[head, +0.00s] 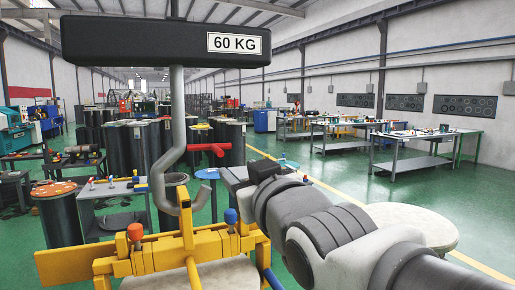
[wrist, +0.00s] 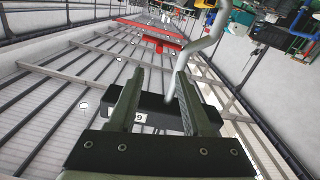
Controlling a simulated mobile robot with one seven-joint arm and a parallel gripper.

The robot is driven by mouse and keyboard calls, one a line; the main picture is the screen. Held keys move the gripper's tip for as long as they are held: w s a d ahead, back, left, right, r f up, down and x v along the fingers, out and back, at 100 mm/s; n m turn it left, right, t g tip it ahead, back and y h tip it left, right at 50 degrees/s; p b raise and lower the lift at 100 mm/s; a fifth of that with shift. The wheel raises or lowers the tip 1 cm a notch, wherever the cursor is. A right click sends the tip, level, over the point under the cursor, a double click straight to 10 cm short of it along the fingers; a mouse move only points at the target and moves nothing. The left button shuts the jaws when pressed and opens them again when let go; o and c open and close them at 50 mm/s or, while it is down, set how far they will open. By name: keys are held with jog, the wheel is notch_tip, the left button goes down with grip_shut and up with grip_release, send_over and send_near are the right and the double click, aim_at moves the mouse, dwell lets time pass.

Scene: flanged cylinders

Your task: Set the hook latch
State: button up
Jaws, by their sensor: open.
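A grey hook (head: 178,120) hangs from a black block labelled 60 KG (head: 120,40). A red latch lever (head: 208,149) sticks out to the right of the hook's shank. The hook's curved bottom is beside the upright part of a yellow lifting frame (head: 150,255); I cannot tell whether it passes through it. My gripper (head: 234,178) is right of the hook, below the red lever, its fingertips hard to make out. In the wrist view my gripper (wrist: 158,100) is open with nothing held. The hook's grey shank (wrist: 203,50) and the block (wrist: 155,112) show beyond the fingers.
The yellow frame carries an orange knob (head: 135,231) and a blue knob (head: 231,216) close below my gripper. Dark cylinders (head: 125,145) crowd the floor behind. A small grey table (head: 115,187) stands left. Workbenches (head: 410,145) line the right, with open green floor before them.

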aim_at(218, 152)
jog(key=p+x, duration=0.4)
jog(key=x, duration=1.2)
jog(key=shift+w+a, duration=0.15)
jog(key=shift+w, duration=0.2)
grip_shut()
dwell(0.9)
